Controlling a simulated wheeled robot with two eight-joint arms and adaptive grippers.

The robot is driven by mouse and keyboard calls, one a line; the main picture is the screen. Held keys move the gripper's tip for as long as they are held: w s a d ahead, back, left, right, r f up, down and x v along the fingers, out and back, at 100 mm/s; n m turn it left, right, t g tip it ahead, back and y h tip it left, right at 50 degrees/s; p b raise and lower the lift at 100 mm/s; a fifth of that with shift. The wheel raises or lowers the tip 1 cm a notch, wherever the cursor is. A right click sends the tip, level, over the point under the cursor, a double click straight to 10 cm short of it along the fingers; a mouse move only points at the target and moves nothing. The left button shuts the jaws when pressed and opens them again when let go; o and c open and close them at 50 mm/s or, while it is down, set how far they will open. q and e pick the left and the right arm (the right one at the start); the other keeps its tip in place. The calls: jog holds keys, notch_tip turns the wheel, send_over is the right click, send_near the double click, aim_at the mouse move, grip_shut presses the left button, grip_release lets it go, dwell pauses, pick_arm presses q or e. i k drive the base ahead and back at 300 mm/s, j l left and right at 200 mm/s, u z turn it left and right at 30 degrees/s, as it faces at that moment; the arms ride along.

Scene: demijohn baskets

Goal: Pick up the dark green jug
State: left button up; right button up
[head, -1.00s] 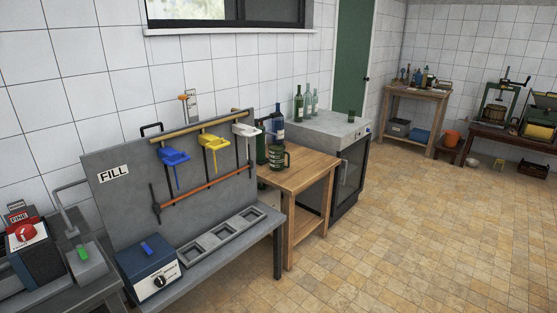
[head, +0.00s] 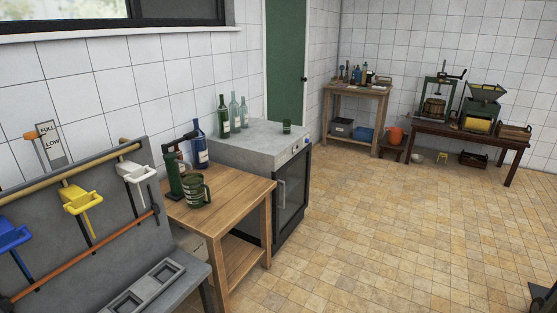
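A dark green jug (head: 194,193) with a side handle stands upright on the small wooden table (head: 235,190), near its left side. A dark green bottle-like item with a black lever top (head: 173,172) stands just behind and left of it. A blue bottle (head: 199,145) stands farther back on the same table. Neither of my grippers can be made out in the head view.
A grey-topped cabinet (head: 262,140) beyond the table bears green bottles (head: 224,117) and a small green cup (head: 287,127). The grey filling bench (head: 150,290) is at left. The tiled floor (head: 380,220) is open. A dark object, unclear, cuts the lower right edge.

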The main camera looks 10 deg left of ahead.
aim_at(194, 186)
jog(key=i+l, duration=0.1)
jog(key=i, duration=0.45)
jog(key=i+u, duration=0.1)
jog(key=i, duration=0.45)
jog(key=i+l+u, duration=0.1)
jog(key=i, duration=0.45)
jog(key=i+l+u, duration=0.15)
jog(key=i+u, duration=0.35)
jog(key=i+l+u, duration=1.1)
jog(key=i+l, duration=0.1)
jog(key=i, duration=0.1)
